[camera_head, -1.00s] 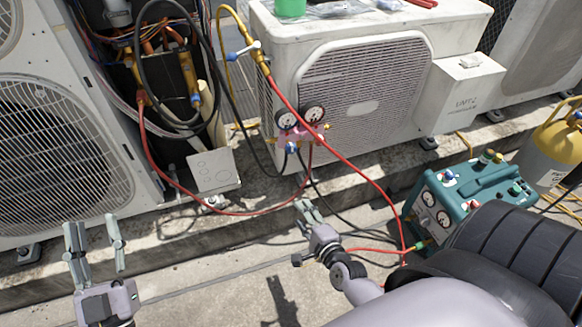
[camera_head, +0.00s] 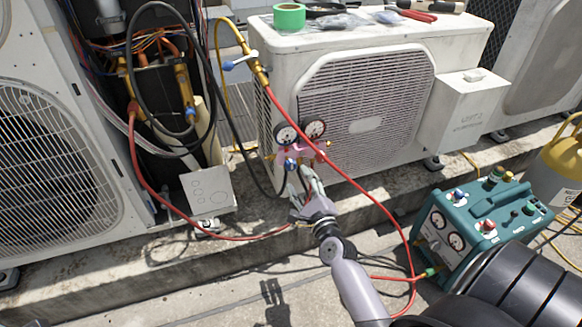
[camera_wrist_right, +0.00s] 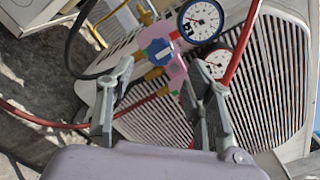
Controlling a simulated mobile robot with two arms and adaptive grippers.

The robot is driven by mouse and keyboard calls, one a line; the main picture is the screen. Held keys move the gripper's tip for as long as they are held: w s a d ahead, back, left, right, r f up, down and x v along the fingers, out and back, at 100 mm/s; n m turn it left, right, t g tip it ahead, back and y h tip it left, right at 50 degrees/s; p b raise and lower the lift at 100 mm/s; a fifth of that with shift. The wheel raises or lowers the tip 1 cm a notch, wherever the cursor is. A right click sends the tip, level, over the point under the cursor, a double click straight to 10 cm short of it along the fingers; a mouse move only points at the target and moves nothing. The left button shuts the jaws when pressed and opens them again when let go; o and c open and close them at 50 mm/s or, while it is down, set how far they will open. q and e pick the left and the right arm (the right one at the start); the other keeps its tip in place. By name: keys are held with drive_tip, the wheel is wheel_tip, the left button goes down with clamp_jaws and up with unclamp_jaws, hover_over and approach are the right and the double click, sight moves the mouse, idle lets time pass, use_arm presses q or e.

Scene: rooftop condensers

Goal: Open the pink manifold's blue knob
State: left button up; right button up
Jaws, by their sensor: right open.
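The pink manifold (camera_head: 305,152) with two round gauges hangs in front of the middle condenser's grille. Its blue knob (camera_head: 290,164) is on the left part of its body. In the right wrist view the blue knob (camera_wrist_right: 158,52) faces the camera on the pink manifold (camera_wrist_right: 176,72), with the gauges beside it. My right gripper (camera_head: 306,176) is just below the manifold in the head view. In the right wrist view its two fingers (camera_wrist_right: 163,78) are apart and empty, with the knob beyond the fingertips; I see no contact. My left gripper is out of the head view.
A red hose (camera_head: 345,165) crosses in front of the middle condenser (camera_head: 275,85) and passes close to the right gripper. A black hose hangs left of the manifold. A teal recovery machine (camera_head: 475,222) stands at the right. A concrete ledge (camera_head: 110,275) runs below the condensers.

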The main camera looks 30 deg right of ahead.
sight(292, 168)
drive_tip(key=b+x, duration=0.1)
drive_tip(key=x, duration=0.6)
drive_tip(key=shift+w+d, duration=0.1)
drive_tip(key=shift+w, duration=0.3)
clamp_jaws()
